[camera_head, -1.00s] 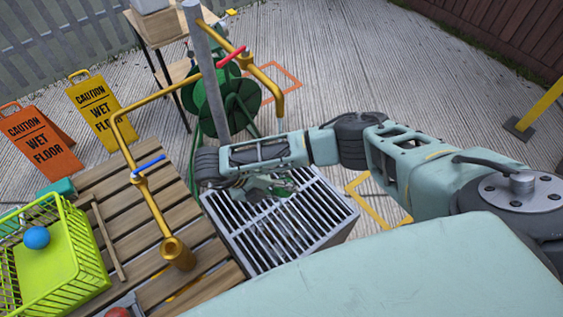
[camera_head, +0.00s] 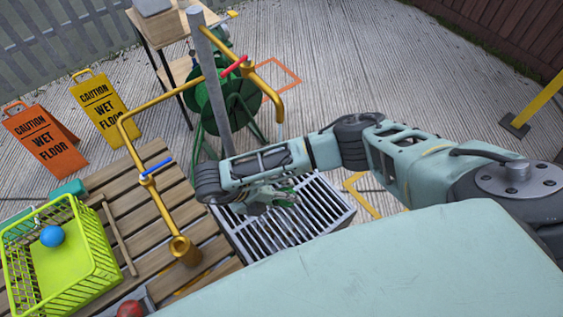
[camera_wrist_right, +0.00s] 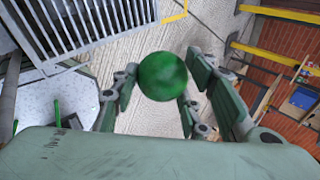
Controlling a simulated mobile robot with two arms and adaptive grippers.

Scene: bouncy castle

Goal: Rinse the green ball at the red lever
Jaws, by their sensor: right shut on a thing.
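The green ball (camera_wrist_right: 162,76) sits between the fingers of my right gripper (camera_wrist_right: 156,88) in the right wrist view, and the gripper is shut on it. In the head view my right gripper (camera_head: 272,198) is low over the grey drain grate (camera_head: 330,205); I cannot make out the ball clearly there. The red lever (camera_head: 235,66) is on the yellow pipe beside the grey post, above and beyond the gripper. That pipe's spout (camera_head: 279,112) bends down, and the gripper is apart from it. My left gripper is out of view.
A blue lever (camera_head: 157,165) is on the yellow pipe over the wooden slatted platform (camera_head: 120,190). A lime basket (camera_head: 95,245) holds a blue ball (camera_head: 52,236). A red ball (camera_head: 130,309) is at the bottom edge. A green hose reel (camera_head: 225,100) stands behind the post.

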